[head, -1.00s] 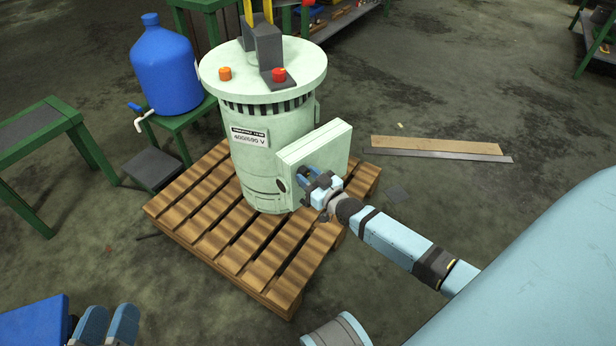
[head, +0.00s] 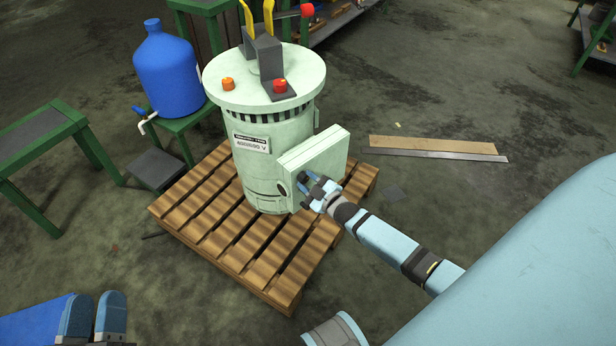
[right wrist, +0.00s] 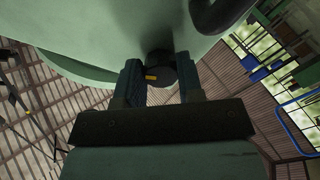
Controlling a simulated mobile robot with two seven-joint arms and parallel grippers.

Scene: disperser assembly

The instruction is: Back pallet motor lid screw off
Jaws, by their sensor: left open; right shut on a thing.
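The pale green motor (head: 262,160) stands upright on the wooden pallet (head: 200,235). Its box-shaped lid (head: 318,152) projects from the right side. My right gripper (head: 306,184) is at the lid's lower front face. In the right wrist view the same gripper (right wrist: 160,90) has its fingers on both sides of a dark round screw head (right wrist: 158,72) with a yellow mark, against the green face. The screw is hidden by my fingers in the head view. My left gripper (head: 92,316) is open and empty at the bottom left, away from the motor.
A blue water jug (head: 168,68) stands on a green stand behind and left of the motor. A green table (head: 45,130) is at the far left. A blue surface (head: 35,322) lies beside my left gripper.

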